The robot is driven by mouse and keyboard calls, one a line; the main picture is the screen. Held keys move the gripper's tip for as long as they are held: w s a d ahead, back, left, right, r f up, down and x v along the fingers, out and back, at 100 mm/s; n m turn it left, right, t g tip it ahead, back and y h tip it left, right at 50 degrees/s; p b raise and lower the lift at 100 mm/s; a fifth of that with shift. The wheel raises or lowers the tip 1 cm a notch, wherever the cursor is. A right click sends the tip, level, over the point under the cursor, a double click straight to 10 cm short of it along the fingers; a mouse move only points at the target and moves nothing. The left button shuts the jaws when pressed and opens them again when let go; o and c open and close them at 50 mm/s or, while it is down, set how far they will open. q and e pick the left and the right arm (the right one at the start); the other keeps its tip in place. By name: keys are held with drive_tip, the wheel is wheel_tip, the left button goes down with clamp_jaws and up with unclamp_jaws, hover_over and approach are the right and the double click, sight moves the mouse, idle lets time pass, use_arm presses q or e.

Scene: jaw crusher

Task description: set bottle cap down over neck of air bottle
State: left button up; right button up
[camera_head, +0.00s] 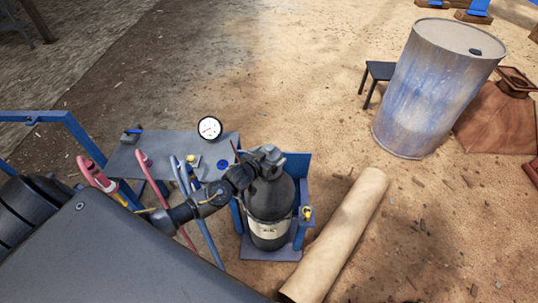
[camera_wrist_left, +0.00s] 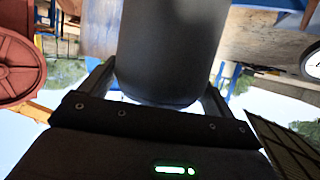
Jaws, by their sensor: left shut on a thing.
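The air bottle (camera_head: 269,230) is a dark cylinder with a pale label. It stands upright in a blue carrier. My left gripper (camera_head: 268,160) is at the bottle's top, shut on the grey bottle cap (camera_head: 274,157). The gripper and cap hide the bottle's neck, so I cannot tell whether the cap rests on it or is just above. In the left wrist view, a dark rounded cylinder (camera_wrist_left: 170,50) fills the space between my left gripper's fingers (camera_wrist_left: 158,90); where cap and bottle meet is not clear. My right gripper is not in view.
A grey panel (camera_head: 125,163) with a white dial gauge (camera_head: 209,128) stands left of the bottle, with red and blue hoses close to my arm. A tan roll (camera_head: 340,230) lies right of the carrier. A worn drum (camera_head: 430,90) stands at upper right.

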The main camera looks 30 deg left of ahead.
use_arm(q)
drive_tip(key=shift+f+b, duration=0.45)
drive_tip(key=shift+f, duration=0.45)
drive_tip(key=o, duration=1)
drive_tip(key=shift+c, duration=0.2)
drive_tip(key=v, duration=1)
drive_tip(key=shift+s+r+b, duration=0.15)
drive_tip(key=shift+s+b, duration=0.15)
drive_tip(key=shift+s, duration=0.05)
